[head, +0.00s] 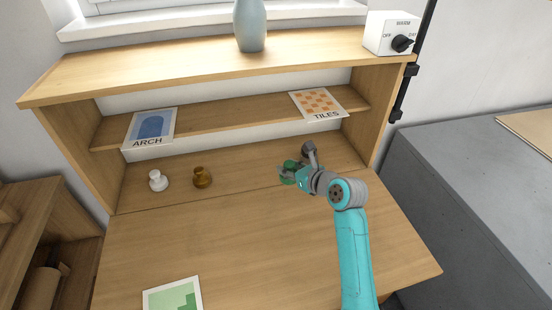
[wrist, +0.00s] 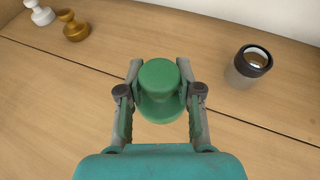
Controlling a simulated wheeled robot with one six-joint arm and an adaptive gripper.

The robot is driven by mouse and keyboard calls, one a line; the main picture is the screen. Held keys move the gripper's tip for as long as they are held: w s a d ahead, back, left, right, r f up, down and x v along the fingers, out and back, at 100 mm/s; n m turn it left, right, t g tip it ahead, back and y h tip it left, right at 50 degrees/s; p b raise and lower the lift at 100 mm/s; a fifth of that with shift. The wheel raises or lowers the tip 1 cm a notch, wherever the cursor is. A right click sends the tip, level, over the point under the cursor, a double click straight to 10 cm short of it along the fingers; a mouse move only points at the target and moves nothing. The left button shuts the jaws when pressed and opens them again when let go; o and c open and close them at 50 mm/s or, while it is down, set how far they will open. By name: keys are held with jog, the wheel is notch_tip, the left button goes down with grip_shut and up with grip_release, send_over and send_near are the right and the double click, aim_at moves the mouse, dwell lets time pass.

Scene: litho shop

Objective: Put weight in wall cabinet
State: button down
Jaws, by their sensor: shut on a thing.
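The weight in my gripper (wrist: 159,105) is a green, knob-shaped piece (wrist: 158,82) with a round top and a wider base. My gripper's two fingers are shut on its sides. In the head view my gripper (head: 289,175) is at the right part of the wooden desk unit, with the green weight partly hidden by the fingers. I cannot tell whether its base touches the surface. A white knob-shaped piece (head: 157,180) and a brown one (head: 202,177) stand at the left. No closed wall cabinet is clearly in view.
A dark-rimmed loupe (wrist: 247,67) stands right of my gripper. Cards marked ARCH (head: 150,127) and TILES (head: 318,103) lean at the shelf (head: 230,118). A blue vase (head: 250,27) and a switch box (head: 390,34) stand on top. The front desk surface (head: 250,245) is mostly clear.

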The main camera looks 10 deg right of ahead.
jog(key=w, duration=0.4)
jog(key=w+f, duration=0.1)
jog(key=w, duration=0.2)
jog(key=w+f, duration=0.1)
jog(key=w, duration=0.3)
jog(key=shift+w+d+f, duration=0.1)
jog(key=shift+w, duration=0.25)
jog(key=shift+w+f, duration=0.2)
jog(key=shift+f, duration=2.15)
jog(key=shift+f, duration=0.1)
jog(key=c, duration=0.8)
grip_release()
jog(key=shift+f, duration=0.1)
jog(key=shift+o, duration=0.2)
